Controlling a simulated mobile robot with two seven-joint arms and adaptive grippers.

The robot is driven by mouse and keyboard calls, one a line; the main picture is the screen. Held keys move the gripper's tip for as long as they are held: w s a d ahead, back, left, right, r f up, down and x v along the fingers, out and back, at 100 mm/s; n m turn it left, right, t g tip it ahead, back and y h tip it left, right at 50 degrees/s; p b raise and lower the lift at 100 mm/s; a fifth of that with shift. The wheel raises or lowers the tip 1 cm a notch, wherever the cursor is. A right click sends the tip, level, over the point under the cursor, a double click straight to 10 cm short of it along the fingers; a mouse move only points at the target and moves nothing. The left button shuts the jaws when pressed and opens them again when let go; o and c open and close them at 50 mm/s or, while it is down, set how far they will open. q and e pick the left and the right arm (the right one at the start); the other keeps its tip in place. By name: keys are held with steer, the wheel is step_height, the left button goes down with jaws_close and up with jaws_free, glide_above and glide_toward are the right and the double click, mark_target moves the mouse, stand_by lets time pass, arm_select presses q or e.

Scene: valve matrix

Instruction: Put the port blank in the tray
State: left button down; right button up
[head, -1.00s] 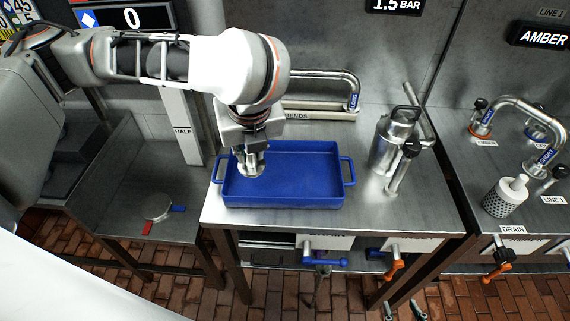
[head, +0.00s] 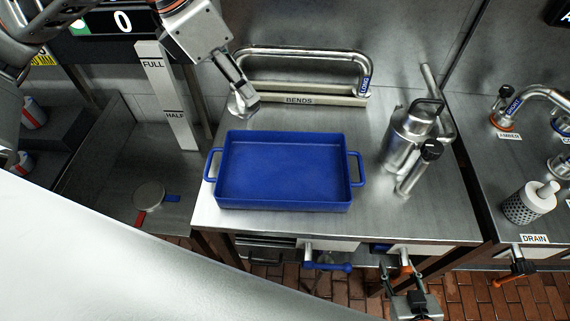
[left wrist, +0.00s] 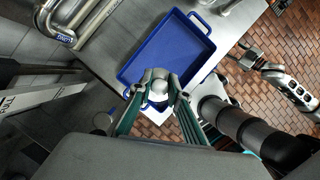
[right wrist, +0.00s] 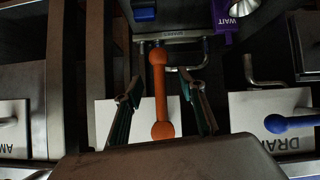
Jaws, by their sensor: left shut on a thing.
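The blue tray (head: 285,205) lies empty on the steel bench; it also shows in the left wrist view (left wrist: 148,58). My left gripper (head: 240,100) is shut on a small round silver piece, which looks like the port blank (head: 243,108). It is held above the bench, just behind the tray's back left corner in the head view. In the left wrist view the port blank (left wrist: 157,86) is between the fingertips, against the tray's edge. My right gripper (right wrist: 160,95) is open, its fingers apart on either side of an orange valve handle (right wrist: 160,100); contact cannot be told.
A long bent pipe on a BENDS rack (head: 300,98) stands behind the tray. A steel canister (head: 408,135) stands to its right. A round disc with red and blue tabs (head: 149,196) lies on the lower left surface.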

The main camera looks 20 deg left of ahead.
arm_select(q)
steer(key=shift+w+m, duration=0.1)
steer(key=shift+m, duration=0.2)
steer(key=shift+f, duration=0.25)
step_height(320, 180, down, 15)
steer(key=b, duration=0.7)
glide_above(256, 172)
steer(key=shift+f, duration=2.15)
steer(key=shift+r, duration=0.1)
steer(key=c, duration=1.9)
jaws_free()
